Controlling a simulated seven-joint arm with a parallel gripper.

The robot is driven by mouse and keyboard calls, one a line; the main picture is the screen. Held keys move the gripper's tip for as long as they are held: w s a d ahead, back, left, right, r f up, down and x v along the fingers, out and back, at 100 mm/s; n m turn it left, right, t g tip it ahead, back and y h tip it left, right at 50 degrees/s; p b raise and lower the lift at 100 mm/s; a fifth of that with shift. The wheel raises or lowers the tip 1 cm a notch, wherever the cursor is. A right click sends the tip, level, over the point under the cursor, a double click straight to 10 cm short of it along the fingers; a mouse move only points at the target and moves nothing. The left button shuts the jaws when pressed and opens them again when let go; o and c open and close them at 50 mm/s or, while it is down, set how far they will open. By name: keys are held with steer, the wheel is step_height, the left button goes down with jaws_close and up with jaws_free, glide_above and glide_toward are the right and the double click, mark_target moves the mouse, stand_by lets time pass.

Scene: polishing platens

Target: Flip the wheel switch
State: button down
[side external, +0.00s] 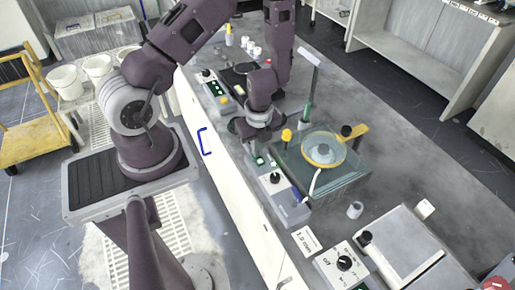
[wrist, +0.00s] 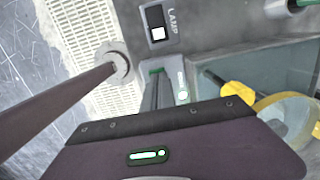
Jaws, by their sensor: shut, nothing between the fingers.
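My gripper (side external: 259,157) is shut and empty, pointing down over the far end of a grey control box beside the polishing platen. Its closed fingers (wrist: 157,80) show in the wrist view, with green at their tips. The control box (side external: 284,196) carries a black knob and sits left of the platen, a yellow-rimmed wheel (side external: 323,149) in a clear tank. A switch labelled LAMP (wrist: 156,23), half black and half white, lies apart from the fingers. I cannot make out a label for the wheel switch. Whether the fingertips touch the box is unclear.
A yellow knob (side external: 286,135) and a tall post (side external: 308,90) stand close to my gripper. Another control box (side external: 344,263) is at the bench's near end. A grey cup (side external: 355,210) stands on the bench. The right side of the bench is mostly clear.

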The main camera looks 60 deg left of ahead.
steer(key=shift+s+a+f, duration=0.15)
steer(key=shift+a+f, duration=0.4)
steer(key=shift+a, duration=0.25)
steer(key=shift+d, duration=0.8)
step_height(320, 180, up, 20)
steer(key=a+r+n+y, duration=0.1)
steer(key=a+n+y, duration=0.1)
steer(key=a+n, duration=0.1)
steer(key=s+d+r+n+t+h, duration=0.3)
steer(key=s+d+r+n+t, duration=0.2)
steer(key=s+d+r+n, duration=0.6)
step_height(320, 180, up, 3)
steer(key=d+n, duration=0.1)
steer(key=n, duration=0.3)
steer(key=shift+d, duration=0.15)
